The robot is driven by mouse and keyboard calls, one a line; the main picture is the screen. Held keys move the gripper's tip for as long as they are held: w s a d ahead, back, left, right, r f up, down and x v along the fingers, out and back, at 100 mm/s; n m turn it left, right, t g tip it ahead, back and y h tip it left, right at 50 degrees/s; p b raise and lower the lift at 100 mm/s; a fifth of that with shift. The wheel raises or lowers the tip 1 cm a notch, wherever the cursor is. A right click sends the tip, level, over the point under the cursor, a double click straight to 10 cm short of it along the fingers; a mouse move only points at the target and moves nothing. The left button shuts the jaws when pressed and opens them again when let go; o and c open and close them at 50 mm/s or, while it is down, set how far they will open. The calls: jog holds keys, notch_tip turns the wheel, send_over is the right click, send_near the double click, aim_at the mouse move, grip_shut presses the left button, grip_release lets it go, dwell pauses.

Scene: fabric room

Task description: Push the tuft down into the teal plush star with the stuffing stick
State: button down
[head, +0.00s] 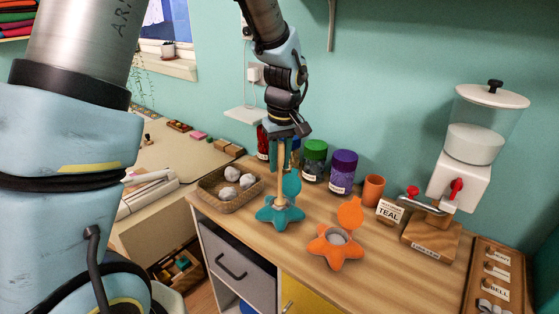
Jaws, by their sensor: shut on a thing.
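The teal plush star (279,214) lies on the wooden worktop with a round teal flap (291,184) standing up behind it. My gripper (284,143) is above the star, pointing down, shut on the stuffing stick (281,180). The stick is a pale, upright wooden rod. Its lower end is at the opening in the middle of the star, where a pale patch shows. I cannot tell how deep the stick reaches. The tuft cannot be made out clearly from that pale patch.
An orange plush star (325,249) with its flap up lies to the right. A basket (217,191) of white tufts is left. Behind are a green-lidded jar (314,160), a purple-lidded jar (343,172) and an orange cup (373,188). A dispenser (461,180) stands right, near a TEAL sign (389,212).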

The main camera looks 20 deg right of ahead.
jog(key=shift+f+b, duration=0.7)
jog(key=shift+f, duration=0.35)
jog(key=shift+r, duration=0.15)
dwell(0.9)
notch_tip(320, 180, up, 11)
jog(key=p, duration=0.8)
